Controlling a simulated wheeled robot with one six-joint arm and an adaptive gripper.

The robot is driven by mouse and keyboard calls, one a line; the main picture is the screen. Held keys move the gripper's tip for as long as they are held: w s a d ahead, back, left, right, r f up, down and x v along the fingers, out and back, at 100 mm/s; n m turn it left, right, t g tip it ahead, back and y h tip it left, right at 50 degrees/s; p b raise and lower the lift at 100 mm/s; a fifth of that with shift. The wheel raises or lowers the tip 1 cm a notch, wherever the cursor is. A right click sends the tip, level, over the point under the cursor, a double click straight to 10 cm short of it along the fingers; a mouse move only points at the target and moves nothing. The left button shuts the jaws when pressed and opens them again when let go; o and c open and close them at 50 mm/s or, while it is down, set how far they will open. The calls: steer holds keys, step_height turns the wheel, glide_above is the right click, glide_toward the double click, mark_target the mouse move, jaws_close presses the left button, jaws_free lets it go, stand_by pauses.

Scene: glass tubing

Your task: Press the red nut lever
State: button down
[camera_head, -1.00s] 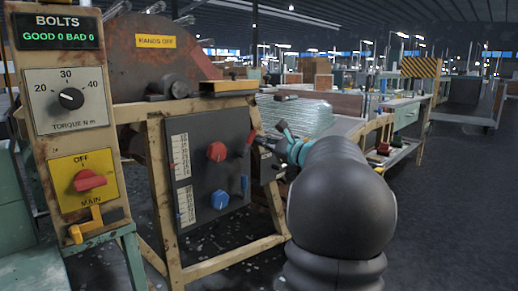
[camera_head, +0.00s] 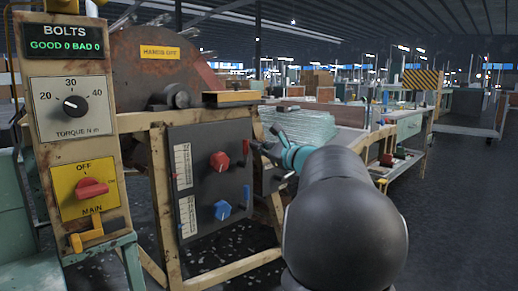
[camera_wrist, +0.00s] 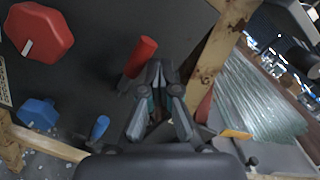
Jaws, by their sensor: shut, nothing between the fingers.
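The red lever (camera_head: 245,148) stands out from the right side of the dark control panel (camera_head: 204,190), right of the red knob (camera_head: 219,161). In the wrist view the red lever (camera_wrist: 140,57) is a short red cylinder just left of my fingertips. My gripper (camera_head: 259,149) is at the panel's right edge, beside the lever. In the wrist view my gripper (camera_wrist: 160,72) is shut and empty, its tips close to the lever's right side. I cannot tell whether they touch. The lever's lower end is partly hidden by my fingers.
A blue knob (camera_head: 222,210) and a blue lever (camera_head: 246,195) sit lower on the panel. A rusty frame post (camera_wrist: 213,50) stands right of my gripper. Stacked glass tubing (camera_head: 300,126) lies behind. A post with a torque dial (camera_head: 72,104) and main switch (camera_head: 89,188) stands left.

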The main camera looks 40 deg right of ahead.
steer(key=shift+a+r, duration=0.15)
steer(key=shift+a, duration=0.05)
stand_by(0.3)
steer(key=s+d+p, duration=0.1)
steer(key=s+d, duration=0.4)
steer(key=s, duration=0.5)
steer(key=shift+s+d+p, duration=0.15)
steer(key=shift+d+p, duration=0.15)
steer(key=shift+d, duration=0.1)
